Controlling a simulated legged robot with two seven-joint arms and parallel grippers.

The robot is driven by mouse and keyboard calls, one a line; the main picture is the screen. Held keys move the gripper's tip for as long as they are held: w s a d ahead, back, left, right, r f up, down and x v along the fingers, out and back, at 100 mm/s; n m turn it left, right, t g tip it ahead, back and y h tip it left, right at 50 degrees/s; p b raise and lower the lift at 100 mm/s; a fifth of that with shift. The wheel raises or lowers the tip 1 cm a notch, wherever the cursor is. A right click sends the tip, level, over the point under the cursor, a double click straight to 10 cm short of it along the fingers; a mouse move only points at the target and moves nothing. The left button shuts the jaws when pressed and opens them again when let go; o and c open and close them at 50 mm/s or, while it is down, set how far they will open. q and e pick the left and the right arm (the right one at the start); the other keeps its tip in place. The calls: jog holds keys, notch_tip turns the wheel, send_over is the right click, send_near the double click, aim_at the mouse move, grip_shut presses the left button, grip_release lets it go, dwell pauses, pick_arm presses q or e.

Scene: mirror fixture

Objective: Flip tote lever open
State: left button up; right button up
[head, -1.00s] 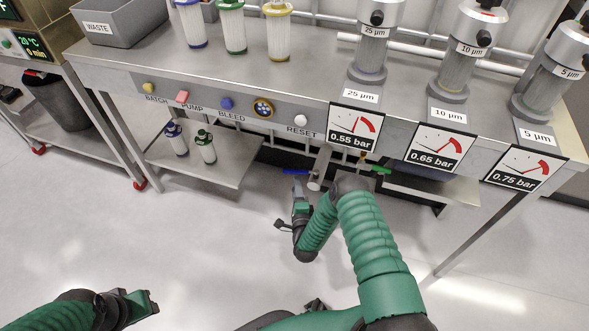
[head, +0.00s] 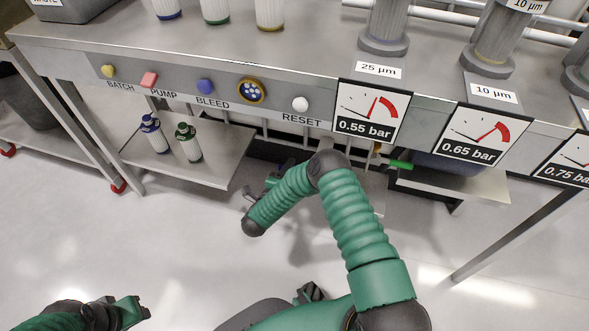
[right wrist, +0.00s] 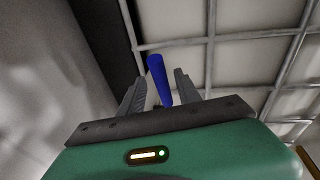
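A blue lever handle (right wrist: 159,78) stands between the two fingers of my right gripper in the right wrist view. The fingers are apart, with gaps visible beside the handle, so it does not look clamped. In the head view the right gripper (head: 268,185) is low under the table's front edge, partly hidden by my own arm, and the blue lever is hidden there. A green lever (head: 401,165) shows to the right of my arm below the table. A dark blue-grey container (head: 450,163), possibly the tote, shows under the table. My left gripper (head: 132,310) is at the lower left, away from the fixture.
The steel table (head: 225,62) carries a button panel (head: 205,87) and several gauges (head: 370,112) on its front. A pipe grid (right wrist: 210,50) lies beyond the right gripper. The floor in front is clear.

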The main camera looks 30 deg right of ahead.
pick_arm(q)
jog(key=b+x, duration=0.1)
jog(key=x, duration=0.1)
jog(key=shift+s+a+f+b, duration=0.1)
jog(key=shift+s+f+b, duration=0.15)
jog(key=shift+f+b, duration=0.2)
pick_arm(e)
jog(key=x, duration=0.4)
jog(key=shift+w+d, duration=0.2)
jog(key=shift+c, duration=0.4)
jog(key=c, duration=0.7)
grip_shut()
jog(key=shift+s+f, duration=0.1)
